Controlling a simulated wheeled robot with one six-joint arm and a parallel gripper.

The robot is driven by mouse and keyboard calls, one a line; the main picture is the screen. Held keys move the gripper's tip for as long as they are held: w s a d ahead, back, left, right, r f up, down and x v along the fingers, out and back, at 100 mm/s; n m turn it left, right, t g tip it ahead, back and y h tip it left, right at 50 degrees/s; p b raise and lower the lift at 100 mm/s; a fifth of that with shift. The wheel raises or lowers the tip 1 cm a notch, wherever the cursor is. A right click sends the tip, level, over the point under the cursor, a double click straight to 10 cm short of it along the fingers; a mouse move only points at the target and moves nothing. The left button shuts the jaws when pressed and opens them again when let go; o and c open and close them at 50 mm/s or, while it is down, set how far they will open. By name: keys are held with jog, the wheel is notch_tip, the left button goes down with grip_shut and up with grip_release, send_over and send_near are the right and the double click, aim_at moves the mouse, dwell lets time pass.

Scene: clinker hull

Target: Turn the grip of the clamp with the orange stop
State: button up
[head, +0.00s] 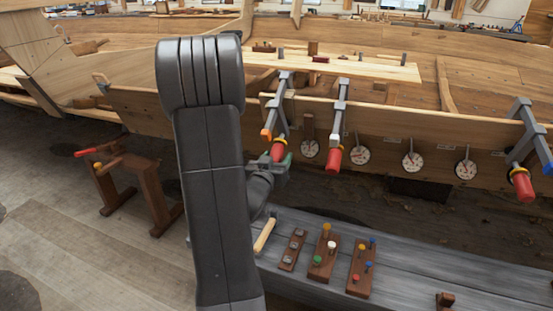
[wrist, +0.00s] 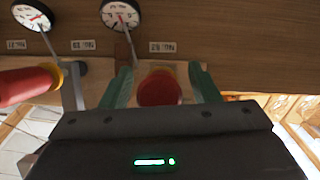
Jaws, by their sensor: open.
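The clamp with the orange stop (head: 267,134) hangs on the hull plank's upper edge, the leftmost of the clamps in the head view. Its red grip (head: 278,149) points down toward my gripper (head: 283,161). In the wrist view the red grip (wrist: 160,88) sits end-on between the two green fingers of my gripper (wrist: 163,84). The fingers are open, one on each side, with a visible gap to the grip on both sides. The orange stop does not show in the wrist view.
A second clamp's red grip (head: 333,159) is close on the right; it also shows in the wrist view (wrist: 30,85). A third clamp (head: 528,130) is far right. Round dials (head: 357,155) line the plank. A grey bench (head: 430,270) with peg blocks (head: 325,252) lies below.

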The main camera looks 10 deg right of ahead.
jog(key=c, duration=1)
jog(key=shift+f+y+b, duration=0.15)
jog(key=shift+y+b, duration=0.15)
jog(key=shift+b, duration=0.55)
jog(key=m+b, duration=0.1)
jog(key=b, duration=0.2)
jog(key=shift+f+t+y+b, duration=0.2)
jog(key=shift+t+y+b, duration=0.1)
jog(key=shift+t+y, duration=0.1)
jog(key=m+t+y+b, duration=0.1)
jog(key=b, duration=0.4)
jog(key=shift+a+m+y+b, duration=0.1)
jog(key=shift+m+y+b, duration=0.2)
jog(key=shift+b, duration=0.05)
jog(key=m+t+y+b, duration=0.1)
jog(key=b, duration=0.6)
jog(key=shift+a+r+m+y, duration=0.1)
jog(key=shift+r+m+y, duration=0.05)
jog(key=shift+m+y, duration=0.2)
jog(key=shift+b, duration=0.35)
jog(key=shift+r+b, duration=0.25)
jog(key=shift+b, duration=0.25)
